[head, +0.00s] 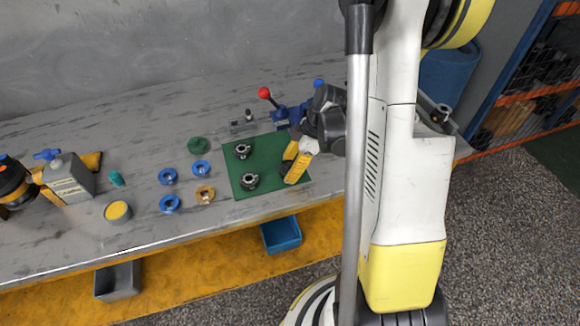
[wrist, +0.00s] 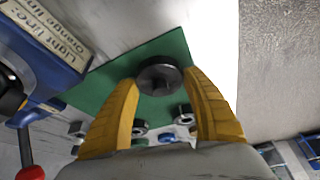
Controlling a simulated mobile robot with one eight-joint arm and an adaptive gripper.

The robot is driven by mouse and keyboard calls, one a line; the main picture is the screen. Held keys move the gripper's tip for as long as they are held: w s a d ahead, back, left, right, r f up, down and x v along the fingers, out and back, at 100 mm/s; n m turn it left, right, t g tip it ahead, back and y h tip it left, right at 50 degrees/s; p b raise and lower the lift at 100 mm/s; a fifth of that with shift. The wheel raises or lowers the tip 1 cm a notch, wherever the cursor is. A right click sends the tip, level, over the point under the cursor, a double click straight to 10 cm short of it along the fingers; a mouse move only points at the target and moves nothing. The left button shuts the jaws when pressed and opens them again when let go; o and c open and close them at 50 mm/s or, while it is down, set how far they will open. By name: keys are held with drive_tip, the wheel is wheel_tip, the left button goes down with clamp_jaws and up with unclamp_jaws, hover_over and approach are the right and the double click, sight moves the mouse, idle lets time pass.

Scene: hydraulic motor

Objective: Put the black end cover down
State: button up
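The black end cover (wrist: 160,74) is a round dark disc between my yellow fingertips in the wrist view. My gripper (head: 290,172) points down over the right part of the green mat (head: 272,163). In the wrist view my gripper (wrist: 161,77) has a finger against each side of the cover. The cover is over the mat (wrist: 100,84), at or close to its surface; I cannot tell whether it touches. In the head view the fingers mostly hide the cover.
Two black ring-shaped parts (head: 242,151) (head: 250,181) stand on the mat's left side. Several blue rings (head: 168,176), an orange ring (head: 204,195) and a green part (head: 197,145) lie farther left. A blue vise-like fixture with a red-knobbed lever (head: 265,93) stands behind the mat.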

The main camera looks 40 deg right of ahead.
drive_tip(key=shift+o, duration=1.3)
drive_tip(key=shift+r, duration=0.2)
drive_tip(key=p+v, duration=0.6)
drive_tip(key=v, duration=0.6)
drive_tip(key=s+a+r+m+t+h, duration=0.2)
drive_tip(key=a+r+m, duration=0.4)
drive_tip(key=a, duration=0.3)
drive_tip(key=s+a+r+m+t+h, duration=0.1)
drive_tip(key=s+a+r+m+t, duration=0.1)
drive_tip(key=s+a+r+m, duration=0.3)
drive_tip(key=a+r, duration=0.4)
drive_tip(key=shift+m+t+h, duration=0.3)
drive_tip(key=shift+m+h, duration=0.1)
